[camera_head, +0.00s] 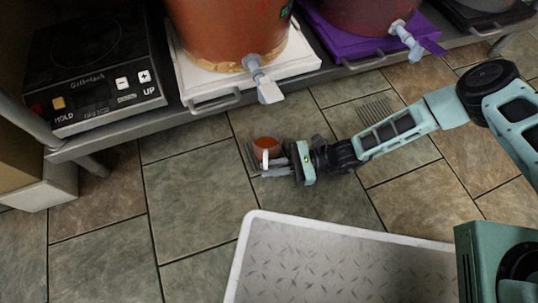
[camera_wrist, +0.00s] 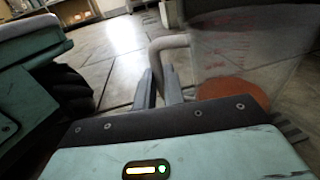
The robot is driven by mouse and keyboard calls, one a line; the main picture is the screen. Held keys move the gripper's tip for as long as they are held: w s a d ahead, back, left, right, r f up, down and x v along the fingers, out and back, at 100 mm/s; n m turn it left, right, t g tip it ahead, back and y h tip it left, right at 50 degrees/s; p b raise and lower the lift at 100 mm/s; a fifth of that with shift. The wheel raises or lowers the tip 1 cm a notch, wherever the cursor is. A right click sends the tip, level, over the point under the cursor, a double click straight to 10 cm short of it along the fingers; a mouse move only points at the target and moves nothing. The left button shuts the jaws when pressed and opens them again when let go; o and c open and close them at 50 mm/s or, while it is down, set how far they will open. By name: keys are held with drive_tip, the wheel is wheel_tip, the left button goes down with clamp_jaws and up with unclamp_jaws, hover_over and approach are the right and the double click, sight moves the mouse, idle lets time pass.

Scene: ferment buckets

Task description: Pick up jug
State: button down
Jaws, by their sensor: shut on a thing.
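The jug (camera_head: 266,143) is small in the head view, with orange-brown liquid inside and a pale handle. In the wrist view it is a clear jug (camera_wrist: 240,50) with red markings, orange liquid low inside and a grey handle (camera_wrist: 170,42) on its left side. My gripper (camera_head: 264,161) is at the jug's handle, below the shelf's front edge. In the wrist view its two fingers (camera_wrist: 158,76) are close together and shut on the lower part of the handle. I cannot tell whether the jug's base touches the floor.
A white-rimmed patterned plate (camera_head: 330,265) lies at the bottom. Tiled floor is open at left.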

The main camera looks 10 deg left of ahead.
sight(267, 163)
drive_tip(key=shift+r, duration=0.1)
wheel_tip(267, 163, up, 4)
drive_tip(key=p, duration=0.4)
drive_tip(key=shift+w+d, duration=0.1)
drive_tip(key=shift+d, duration=0.05)
drive_tip(key=p+v, duration=0.7)
drive_tip(key=v, duration=1)
drive_tip(key=shift+d+f, duration=0.2)
drive_tip(key=shift+f, duration=0.15)
drive_tip(key=shift+w+d, duration=0.1)
drive_tip(key=shift+w, duration=0.05)
idle(0.4)
